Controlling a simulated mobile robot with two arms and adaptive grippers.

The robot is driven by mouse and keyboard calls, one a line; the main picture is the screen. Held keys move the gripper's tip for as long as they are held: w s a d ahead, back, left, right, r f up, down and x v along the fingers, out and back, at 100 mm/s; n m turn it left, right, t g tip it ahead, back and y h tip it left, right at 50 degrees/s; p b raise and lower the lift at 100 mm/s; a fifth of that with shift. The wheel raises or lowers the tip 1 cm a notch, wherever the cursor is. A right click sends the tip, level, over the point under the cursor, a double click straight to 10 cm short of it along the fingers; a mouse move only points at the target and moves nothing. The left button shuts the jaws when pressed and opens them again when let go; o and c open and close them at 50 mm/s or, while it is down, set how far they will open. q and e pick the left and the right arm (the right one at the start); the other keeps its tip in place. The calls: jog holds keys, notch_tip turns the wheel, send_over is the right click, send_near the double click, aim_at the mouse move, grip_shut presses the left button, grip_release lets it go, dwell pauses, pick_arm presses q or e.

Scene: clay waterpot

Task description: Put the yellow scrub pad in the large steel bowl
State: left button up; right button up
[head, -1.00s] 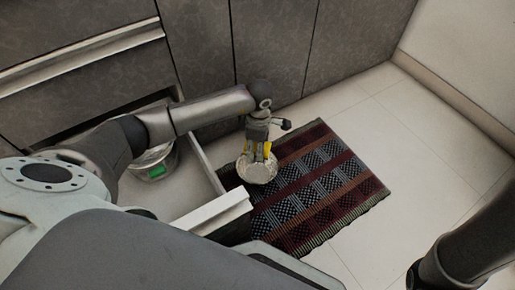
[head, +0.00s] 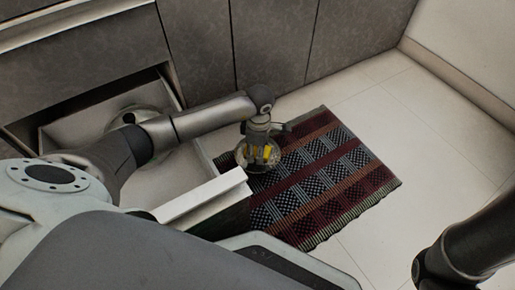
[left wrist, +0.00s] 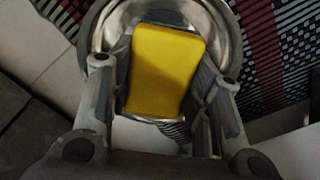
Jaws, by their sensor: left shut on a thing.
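The yellow scrub pad (left wrist: 165,70) is between the fingers of my left gripper (left wrist: 163,95) in the left wrist view. The gripper is shut on it. A round steel bowl (left wrist: 225,28) lies around and beneath the pad there; whether the pad touches it is unclear. In the head view the left gripper (head: 260,150) points down over this bowl (head: 255,171), with bits of yellow showing between the fingers. Another steel bowl (head: 135,110) sits in the open drawer, partly hidden by my left arm. The right gripper is out of the frame.
The bowl under the gripper is over the patterned mat (head: 325,185) on the tiled floor. The open drawer's white front edge (head: 200,195) is close to the left of the mat. Grey cabinet fronts (head: 270,40) stand behind. Floor to the right (head: 420,125) is clear.

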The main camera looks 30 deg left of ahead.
pick_arm(q)
jog(key=shift+f, duration=0.45)
jog(key=o, duration=1.1)
jog(key=shift+r, duration=0.1)
notch_tip(320, 180, up, 7)
jog(key=p, duration=0.6)
jog(key=shift+r, duration=0.1)
